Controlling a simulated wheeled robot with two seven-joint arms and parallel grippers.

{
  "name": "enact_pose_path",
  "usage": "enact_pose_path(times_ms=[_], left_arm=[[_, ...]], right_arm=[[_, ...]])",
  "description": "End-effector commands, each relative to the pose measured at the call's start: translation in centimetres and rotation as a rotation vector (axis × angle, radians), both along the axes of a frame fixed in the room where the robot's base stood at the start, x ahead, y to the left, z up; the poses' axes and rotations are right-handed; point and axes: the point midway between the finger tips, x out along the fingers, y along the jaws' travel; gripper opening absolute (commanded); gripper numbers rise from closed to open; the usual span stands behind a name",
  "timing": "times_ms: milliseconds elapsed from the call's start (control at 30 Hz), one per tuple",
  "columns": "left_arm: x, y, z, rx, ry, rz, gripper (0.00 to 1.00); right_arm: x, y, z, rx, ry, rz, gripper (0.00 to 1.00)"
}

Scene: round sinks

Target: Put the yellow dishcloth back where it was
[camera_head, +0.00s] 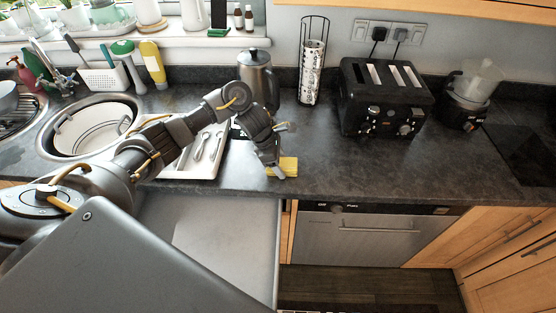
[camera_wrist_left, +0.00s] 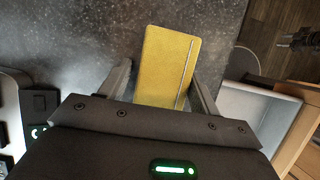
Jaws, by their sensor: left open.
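The yellow dishcloth (camera_head: 288,165) lies flat on the dark worktop near its front edge, to the right of the white cutlery tray. My left gripper (camera_head: 273,160) reaches down over it from the left and hides part of it. In the left wrist view the dishcloth (camera_wrist_left: 165,58) shows as a yellow rectangle between the two spread fingers of my left gripper (camera_wrist_left: 160,74). The fingers are open, one on each side of the cloth. I cannot tell whether they touch it.
The white tray (camera_head: 217,168) with cutlery lies left of the gripper. A black toaster (camera_head: 385,97) stands at the right. Round sinks (camera_head: 62,150) are at the left. The worktop right of the cloth is clear.

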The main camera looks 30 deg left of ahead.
Motion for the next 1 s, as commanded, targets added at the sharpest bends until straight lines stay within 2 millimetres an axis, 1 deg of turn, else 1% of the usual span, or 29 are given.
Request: enact_pose_path(times_ms=[33, 167, 200, 267, 500, 600, 700, 833, 1000], left_arm=[[-0.9, -0.4, -0.8, 0.002, 0.026, -0.017, 0.76], [-0.9, -0.4, 0.3, 0.001, 0.026, -0.015, 0.76], [-0.9, 0.0, 0.6, 0.005, 0.02, -0.017, 0.76], [-1.0, 0.6, 1.7, 0.007, 0.015, -0.016, 0.76], [-1.8, 2.8, 7.0, 0.006, 0.01, -0.007, 0.76], [-2.1, 3.4, 8.7, 0.006, 0.008, -0.004, 0.76], [-2.3, 3.8, 10.0, 0.004, 0.01, -0.004, 0.76], [-2.5, 4.1, 11.0, 0.002, 0.011, -0.005, 0.76], [-2.5, 4.2, 11.3, 0.002, 0.012, -0.004, 0.76]], right_arm=[[0.0, 0.1, 0.1, 0.001, 0.0, 0.0, 0.36], [0.0, 0.2, 1.5, 0.003, 0.0, -0.001, 0.36], [0.0, 0.3, 1.0, 0.003, 0.0, -0.002, 0.36], [0.0, 0.4, 0.8, 0.005, -0.001, -0.002, 0.36], [0.0, 0.3, 0.0, 0.004, 0.0, -0.002, 0.36], [0.0, 0.3, -0.3, 0.004, 0.0, -0.002, 0.36], [0.0, 0.3, -0.4, 0.004, 0.0, -0.002, 0.36], [0.0, 0.3, -0.5, 0.003, 0.001, -0.001, 0.36], [0.0, 0.0, -0.5, 0.0, 0.0, 0.0, 0.36]])
